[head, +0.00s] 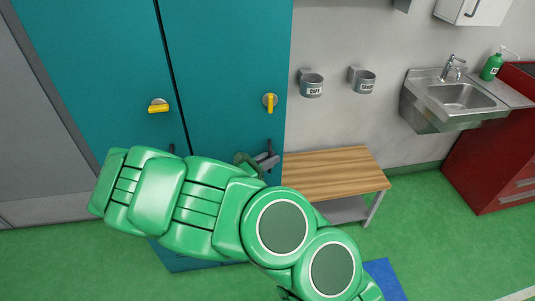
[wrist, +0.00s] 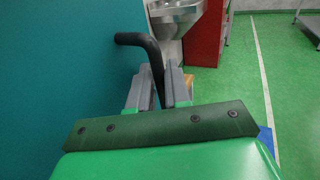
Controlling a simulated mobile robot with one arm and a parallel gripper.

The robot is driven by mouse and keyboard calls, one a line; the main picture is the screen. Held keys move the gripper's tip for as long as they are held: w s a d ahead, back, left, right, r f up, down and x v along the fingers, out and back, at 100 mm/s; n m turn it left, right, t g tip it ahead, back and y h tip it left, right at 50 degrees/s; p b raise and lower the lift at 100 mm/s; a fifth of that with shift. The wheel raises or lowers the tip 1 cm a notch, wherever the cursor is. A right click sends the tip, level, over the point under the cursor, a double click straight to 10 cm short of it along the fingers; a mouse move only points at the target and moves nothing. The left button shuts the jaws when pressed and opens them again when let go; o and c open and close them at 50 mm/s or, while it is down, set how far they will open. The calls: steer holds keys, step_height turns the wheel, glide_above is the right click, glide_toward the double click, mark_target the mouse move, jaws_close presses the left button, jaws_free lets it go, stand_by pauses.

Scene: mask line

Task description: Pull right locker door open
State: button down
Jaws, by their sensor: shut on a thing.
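The right locker door (head: 228,70) is teal and looks flush with the left door, with a dark seam between them. Its yellow latch (head: 270,102) points downward. A black bent door handle (wrist: 150,46) sticks out from the teal door face in the wrist view. My gripper (head: 266,160) is low on the right door, near its right edge. In the wrist view, the gripper's two grey fingers (wrist: 160,85) stand on either side of the handle's free leg and are shut on it. My green arm hides the lower part of the doors.
The left locker door (head: 105,60) has a sideways yellow latch (head: 158,106). A wooden bench (head: 330,172) stands right beside the locker. Two wall cups (head: 312,86), a steel sink (head: 460,95) and a red cabinet (head: 495,150) are farther right. Green floor (head: 435,225) lies open in front.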

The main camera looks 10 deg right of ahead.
steer(key=s+a+m+g+h, duration=0.2)
steer(key=s+a+m+g, duration=0.2)
steer(key=s+a+g, duration=0.45)
steer(key=s+a+t, duration=0.2)
steer(key=s+a, duration=0.6)
steer(key=a, duration=0.5)
steer(key=shift+s, duration=0.4)
steer(key=shift+f, duration=0.1)
steer(key=c, duration=1.3)
jaws_free()
steer(key=shift+c, duration=0.2)
steer(key=shift+m, duration=0.3)
steer(key=shift+r, duration=0.2)
